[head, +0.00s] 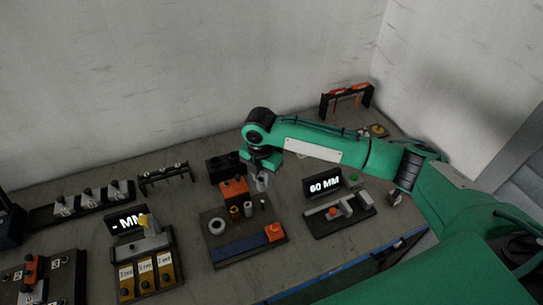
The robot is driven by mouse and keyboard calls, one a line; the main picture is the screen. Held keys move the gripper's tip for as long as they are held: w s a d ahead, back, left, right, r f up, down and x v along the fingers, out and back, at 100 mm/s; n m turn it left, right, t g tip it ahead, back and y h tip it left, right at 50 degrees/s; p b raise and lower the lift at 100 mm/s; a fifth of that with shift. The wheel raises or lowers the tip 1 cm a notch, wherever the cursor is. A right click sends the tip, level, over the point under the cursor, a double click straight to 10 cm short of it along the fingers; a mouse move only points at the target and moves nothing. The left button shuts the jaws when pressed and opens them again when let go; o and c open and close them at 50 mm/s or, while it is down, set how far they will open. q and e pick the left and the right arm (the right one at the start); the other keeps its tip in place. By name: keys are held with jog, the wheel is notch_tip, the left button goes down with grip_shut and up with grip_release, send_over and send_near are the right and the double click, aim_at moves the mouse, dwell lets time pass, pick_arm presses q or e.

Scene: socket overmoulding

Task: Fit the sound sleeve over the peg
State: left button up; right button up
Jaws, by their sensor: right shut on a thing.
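My right gripper (260,180) hangs above the back right of a dark fixture board (225,256). It is shut on a small grey part that its fingers largely hide; I cannot tell whether this is the sleeve. On the board stand a brass-coloured sleeve-like cylinder (235,212), a pale cylinder (249,209) and a thin upright peg (263,204). The peg is just below the gripper, apart from it as far as I can tell. A white ring (217,227) lies to their left. My left gripper is not in view.
An orange block (234,188) stands behind the cylinders, close left of the gripper. A station with yellow-labelled bins (146,274) is to the left. A dark rack (347,100) stands at the back.

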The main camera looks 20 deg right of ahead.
aim_at(263, 188)
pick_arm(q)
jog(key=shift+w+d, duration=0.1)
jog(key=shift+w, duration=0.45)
pick_arm(e)
jog(key=shift+f, duration=0.15)
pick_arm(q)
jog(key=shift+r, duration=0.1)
pick_arm(e)
jog(key=shift+f+b, duration=0.65)
jog(key=shift+f, duration=2.25)
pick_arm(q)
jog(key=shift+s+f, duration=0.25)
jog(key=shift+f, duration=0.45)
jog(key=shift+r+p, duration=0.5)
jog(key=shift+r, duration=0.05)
pick_arm(e)
jog(key=shift+s, duration=0.1)
pick_arm(q)
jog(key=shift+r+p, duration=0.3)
jog(key=shift+p, duration=0.05)
